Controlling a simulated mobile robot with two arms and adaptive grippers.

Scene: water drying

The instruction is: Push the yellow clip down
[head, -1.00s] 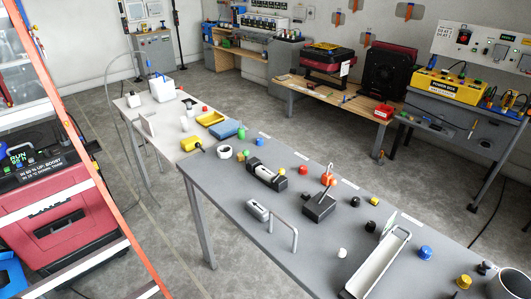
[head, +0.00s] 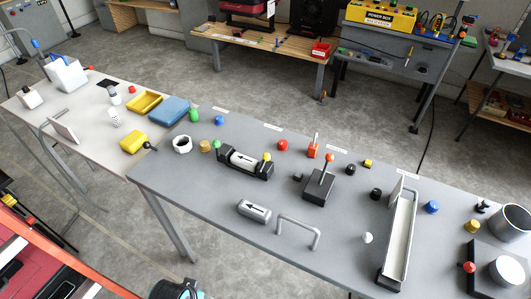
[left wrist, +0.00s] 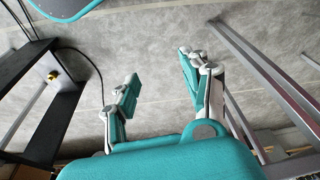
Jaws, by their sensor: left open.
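No part is plainly a yellow clip. Yellow parts on the grey table are a yellow knob (head: 267,157) at the right end of a black holder (head: 232,169) with a white cylinder, and a small yellow block (head: 368,163) near the back edge. A yellow box-like piece (head: 133,142) lies on the pale table to the left. My left gripper (left wrist: 159,66) is open and empty in the left wrist view, with grey floor behind its teal fingers. In the head view only a dark and teal part of my arm shows at the bottom edge. My right gripper is out of view.
The grey table (head: 200,206) carries a lever box (head: 318,190), a metal handle (head: 299,228), a long white tray (head: 400,240) and several coloured knobs. A yellow tray (head: 145,103) and blue box (head: 172,109) lie on the pale table. Its front centre has some bare room.

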